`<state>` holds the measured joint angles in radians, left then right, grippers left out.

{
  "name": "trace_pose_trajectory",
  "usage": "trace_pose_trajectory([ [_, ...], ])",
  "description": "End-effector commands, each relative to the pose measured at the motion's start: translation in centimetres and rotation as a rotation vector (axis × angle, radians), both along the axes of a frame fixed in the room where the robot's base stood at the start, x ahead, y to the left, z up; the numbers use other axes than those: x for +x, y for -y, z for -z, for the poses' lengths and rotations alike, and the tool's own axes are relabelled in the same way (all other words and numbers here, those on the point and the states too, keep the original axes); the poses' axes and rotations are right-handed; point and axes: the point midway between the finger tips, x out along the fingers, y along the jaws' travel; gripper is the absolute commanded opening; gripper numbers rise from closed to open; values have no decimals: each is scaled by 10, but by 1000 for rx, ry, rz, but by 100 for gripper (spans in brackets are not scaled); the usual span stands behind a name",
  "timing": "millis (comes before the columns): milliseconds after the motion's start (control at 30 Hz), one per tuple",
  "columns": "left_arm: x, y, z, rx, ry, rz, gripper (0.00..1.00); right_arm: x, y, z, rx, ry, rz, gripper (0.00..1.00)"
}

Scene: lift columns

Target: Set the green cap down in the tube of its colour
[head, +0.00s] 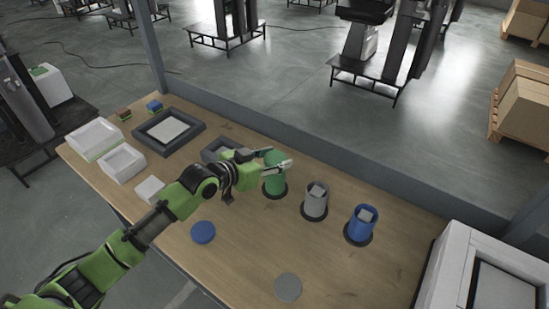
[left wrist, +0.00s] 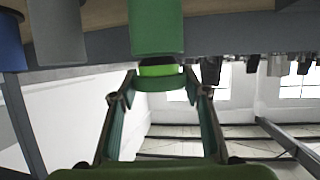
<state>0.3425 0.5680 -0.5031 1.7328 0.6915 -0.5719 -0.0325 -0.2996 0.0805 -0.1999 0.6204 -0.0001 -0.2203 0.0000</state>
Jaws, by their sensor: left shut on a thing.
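The green tube (head: 275,186) stands upright on the table in a dark round base. My left gripper (head: 277,162) is shut on the green cap, its fingers at the tube's top. In the left wrist view, which looks upside down, the green cap (left wrist: 166,84) sits between the two fingertips, lined up with the mouth of the green tube (left wrist: 156,26). I cannot tell whether cap and tube touch. The grey tube (head: 316,204) and blue tube (head: 361,225) stand to the right. My right gripper is not in view.
A blue disc (head: 203,232) and a grey disc (head: 288,287) lie on the near part of the table (head: 245,260). White trays (head: 95,138) and a dark framed tray (head: 168,130) are at the left. A white machine (head: 480,275) stands at the right.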

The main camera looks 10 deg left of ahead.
Motion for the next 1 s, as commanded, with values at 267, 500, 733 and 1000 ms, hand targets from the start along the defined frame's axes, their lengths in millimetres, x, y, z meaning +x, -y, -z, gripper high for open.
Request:
trace_pose_trajectory([
  [267, 0, 0, 4, 0, 0, 0, 22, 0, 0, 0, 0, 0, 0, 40],
  [500, 0, 0, 5, 0, 0, 0, 22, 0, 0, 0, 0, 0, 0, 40],
  [733, 0, 0, 4, 0, 0, 0, 22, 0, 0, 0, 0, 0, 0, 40],
  [1000, 0, 0, 7, 0, 0, 0, 22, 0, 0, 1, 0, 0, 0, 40],
])
